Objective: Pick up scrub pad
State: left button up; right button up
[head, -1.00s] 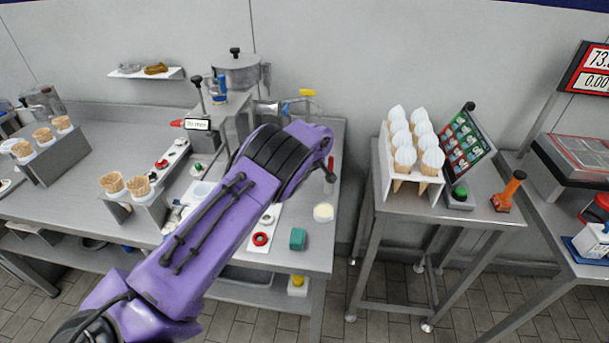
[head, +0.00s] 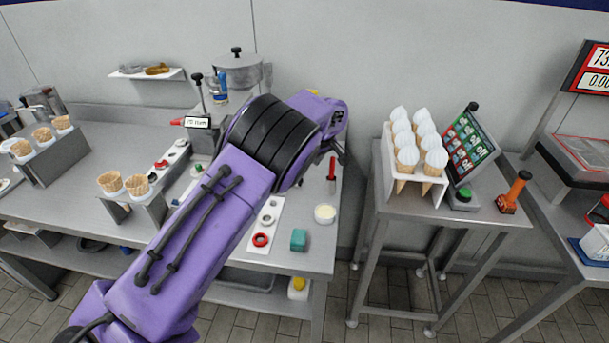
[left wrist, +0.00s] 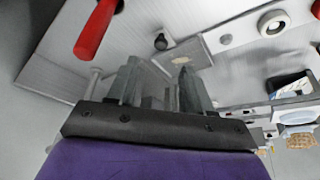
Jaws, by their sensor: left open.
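The scrub pad, a small green block (head: 299,240), lies flat near the front right corner of the left metal counter (head: 318,255) in the head view. I cannot make it out in the left wrist view. My purple left arm crosses the counter to the left of the pad and reaches past it towards the back. My left gripper's two grey fingers (left wrist: 160,88) stand apart with nothing between them in the left wrist view. In the head view the gripper is mostly hidden behind the wrist. My right gripper is not in view.
A round cream-topped tub (head: 325,213) stands just behind the pad. A white strip with a red ring (head: 260,240) lies to its left. A red-handled tool (head: 332,170) is farther back. A gap separates this counter from the stand with white cones (head: 408,150).

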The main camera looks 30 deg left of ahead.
aim_at(297, 244)
jog(key=k, duration=1)
